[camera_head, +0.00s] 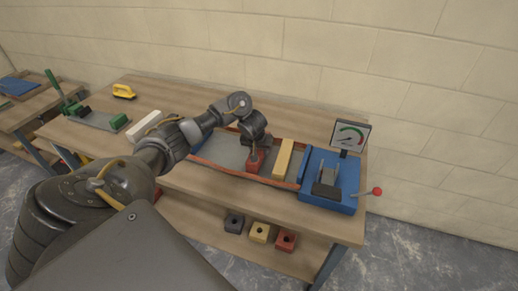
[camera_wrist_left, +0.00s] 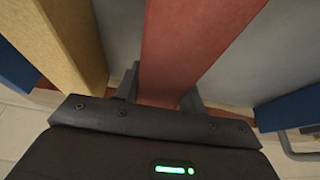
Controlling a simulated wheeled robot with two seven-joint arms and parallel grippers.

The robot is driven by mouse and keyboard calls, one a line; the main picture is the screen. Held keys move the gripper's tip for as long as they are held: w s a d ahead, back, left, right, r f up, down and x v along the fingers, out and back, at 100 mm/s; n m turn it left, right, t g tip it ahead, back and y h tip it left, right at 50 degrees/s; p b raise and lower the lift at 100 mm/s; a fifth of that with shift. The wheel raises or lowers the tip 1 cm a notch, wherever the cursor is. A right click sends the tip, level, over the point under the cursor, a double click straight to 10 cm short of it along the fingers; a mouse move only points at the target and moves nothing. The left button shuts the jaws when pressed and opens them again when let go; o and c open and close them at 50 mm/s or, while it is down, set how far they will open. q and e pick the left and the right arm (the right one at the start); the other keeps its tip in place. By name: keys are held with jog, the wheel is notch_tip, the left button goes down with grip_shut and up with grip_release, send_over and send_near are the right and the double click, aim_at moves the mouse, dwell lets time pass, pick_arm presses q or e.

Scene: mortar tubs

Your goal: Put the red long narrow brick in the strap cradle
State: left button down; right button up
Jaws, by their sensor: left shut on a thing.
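The red long narrow brick (camera_head: 254,161) is in the grey-floored tray with a red-brown rim (camera_head: 232,172), on the bench. It also shows close up in the left wrist view (camera_wrist_left: 193,45). My left gripper (camera_head: 258,149) comes down from above and is shut on the brick; the two fingers lie on either side of it in the left wrist view (camera_wrist_left: 160,92). I cannot tell whether the brick touches the tray floor. I cannot pick out the strap cradle with certainty. My right gripper is not in view.
A yellow long brick (camera_head: 283,158) stands just right of the red one. A blue device (camera_head: 318,198) with a gauge (camera_head: 350,135) and red-knobbed lever is at the right end. A white block (camera_head: 146,125) lies left. Several small blocks sit on the lower shelf.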

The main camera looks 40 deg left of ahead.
pick_arm(q)
jog(key=shift+f, duration=0.35)
dwell(0.4)
jog(key=c, duration=0.8)
grip_release()
jog(key=shift+o, duration=0.2)
jog(key=shift+f, duration=0.1)
jog(key=p+v, duration=0.5)
jog(key=v, duration=0.4)
jog(key=shift+r+p, duration=0.35)
jog(key=shift+s+d+r+p, duration=0.15)
jog(key=shift+s+r+p, duration=0.25)
jog(key=shift+r, duration=0.2)
jog(key=shift+f, duration=0.1)
